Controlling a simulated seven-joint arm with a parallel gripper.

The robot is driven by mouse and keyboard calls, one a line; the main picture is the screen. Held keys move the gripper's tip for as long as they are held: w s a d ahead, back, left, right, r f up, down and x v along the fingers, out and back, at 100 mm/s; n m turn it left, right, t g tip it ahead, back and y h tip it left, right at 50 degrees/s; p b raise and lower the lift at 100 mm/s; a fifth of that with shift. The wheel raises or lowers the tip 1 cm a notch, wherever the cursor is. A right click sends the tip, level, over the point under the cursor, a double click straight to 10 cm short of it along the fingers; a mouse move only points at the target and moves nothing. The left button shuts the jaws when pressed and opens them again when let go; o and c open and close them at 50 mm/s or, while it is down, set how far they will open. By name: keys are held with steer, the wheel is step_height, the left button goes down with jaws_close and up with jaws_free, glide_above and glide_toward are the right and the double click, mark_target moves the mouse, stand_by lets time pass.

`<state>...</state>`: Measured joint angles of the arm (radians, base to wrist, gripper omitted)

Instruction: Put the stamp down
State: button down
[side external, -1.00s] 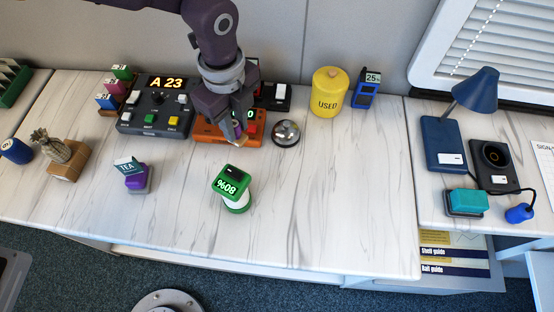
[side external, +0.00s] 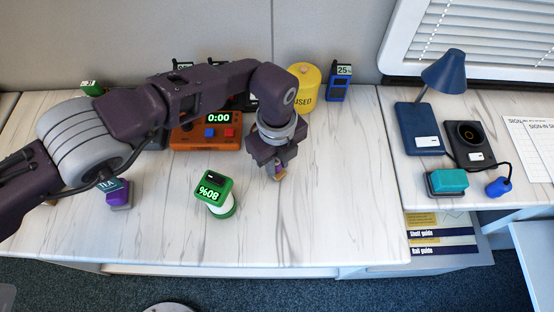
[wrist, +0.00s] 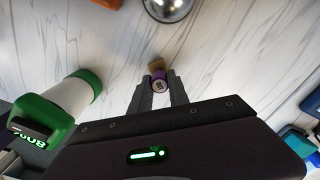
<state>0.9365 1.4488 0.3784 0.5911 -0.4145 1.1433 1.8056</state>
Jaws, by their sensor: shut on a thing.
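My gripper (side external: 277,170) is shut on the stamp, a small piece with a purple body and a tan, wood-coloured part. The stamp (wrist: 158,76) sits between the two fingertips in the wrist view, with white marble-patterned table below it. In the side view the stamp is small and partly covered by the fingers, over bare table right of the green-capped 80% device (side external: 214,188). I cannot tell whether it touches the table.
The silver bell (wrist: 168,6) is close beyond the gripper. An orange 0:00 timer box (side external: 190,140), a yellow USED canister (side external: 304,80) and a blue 25% device (side external: 339,85) stand at the back. The table right of the gripper is clear up to the navy box (side external: 416,130).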

mark_target(277, 162)
steer(key=c, duration=1.3)
jaws_free()
steer(key=shift+f, duration=0.1)
steer(key=shift+o, duration=0.2)
step_height(277, 162, up, 12)
